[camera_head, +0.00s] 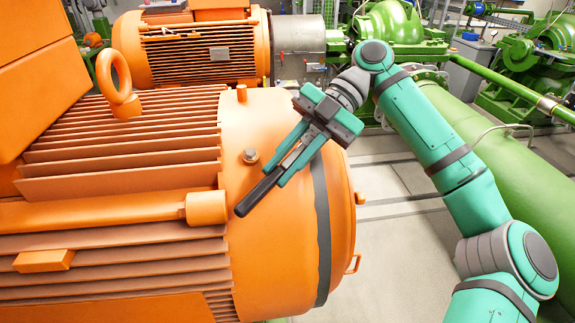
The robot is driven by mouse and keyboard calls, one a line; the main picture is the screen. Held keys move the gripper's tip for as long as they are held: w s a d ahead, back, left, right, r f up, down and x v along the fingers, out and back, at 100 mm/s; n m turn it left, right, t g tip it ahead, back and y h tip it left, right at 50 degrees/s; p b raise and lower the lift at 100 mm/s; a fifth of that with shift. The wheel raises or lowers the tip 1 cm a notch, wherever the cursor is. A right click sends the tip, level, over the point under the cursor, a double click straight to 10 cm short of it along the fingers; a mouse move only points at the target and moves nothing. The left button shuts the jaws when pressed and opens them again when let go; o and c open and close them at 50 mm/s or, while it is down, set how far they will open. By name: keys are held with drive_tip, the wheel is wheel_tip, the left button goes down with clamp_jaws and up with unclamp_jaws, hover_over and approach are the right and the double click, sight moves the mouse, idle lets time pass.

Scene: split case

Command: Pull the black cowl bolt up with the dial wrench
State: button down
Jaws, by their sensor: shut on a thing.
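The orange motor's rounded end cowl (290,270) fills the middle of the view. No dial face shows.
A lifting eye (122,85) and an orange peg (241,93) stand up from the motor. A dark band (322,230) circles the cowl. A second orange motor (195,55) is behind. A large green pipe (505,165) runs at right, with grey floor (385,235) between.

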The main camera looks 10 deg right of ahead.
drive_tip(key=shift+s+r, duration=0.1)
drive_tip(key=shift+r, duration=0.1)
drive_tip(key=shift+s+r, duration=0.35)
drive_tip(key=shift+r, duration=0.2)
drive_tip(key=shift+s+r, duration=0.3)
drive_tip(key=shift+r, duration=0.25)
